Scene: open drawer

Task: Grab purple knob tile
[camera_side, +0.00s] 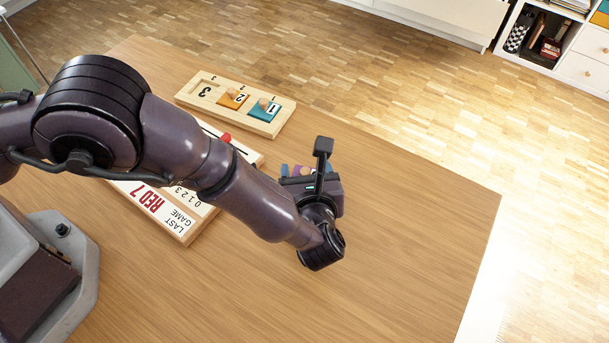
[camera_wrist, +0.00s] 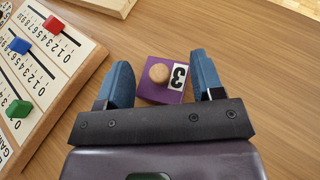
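The purple knob tile (camera_wrist: 147,91) lies on the table in the wrist view, with a round wooden knob (camera_wrist: 159,73) and a white label reading 3. My gripper (camera_wrist: 163,76) is open, its two blue fingers on the left and right of the tile with gaps on both sides. Nothing is held. In the side view my gripper (camera_side: 302,171) points down near the middle of the table, and the tile is mostly hidden behind it and my wrist.
A wooden tile board (camera_side: 215,101) holds an orange tile 2 (camera_side: 233,99) and a teal tile 1 (camera_side: 264,110); its slot 3 is empty. A scoreboard (camera_side: 182,229) with sliders (camera_wrist: 52,24) lies left of my gripper. The table's right side is clear.

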